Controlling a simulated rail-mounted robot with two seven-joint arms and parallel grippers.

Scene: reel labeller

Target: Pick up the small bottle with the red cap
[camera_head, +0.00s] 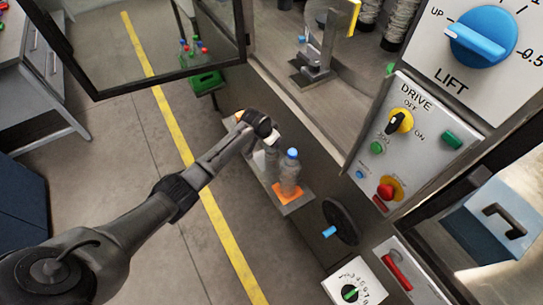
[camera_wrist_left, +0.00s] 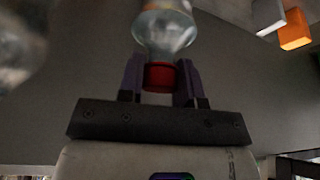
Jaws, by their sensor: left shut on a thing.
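The small bottle with the red cap (camera_wrist_left: 160,75) shows in the left wrist view, its cap between my two fingers and its clear body (camera_wrist_left: 165,32) running up out of the frame. My left gripper (camera_wrist_left: 161,82) is shut on the cap. In the head view my left gripper (camera_head: 262,138) is over the far end of a small grey shelf on the machine's side. The wrist hides most of the held bottle there. Whether the bottle touches the shelf I cannot tell. My right gripper is not in view.
A green crate (camera_head: 207,83) is behind. An open window frame (camera_head: 170,75) hangs at upper left.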

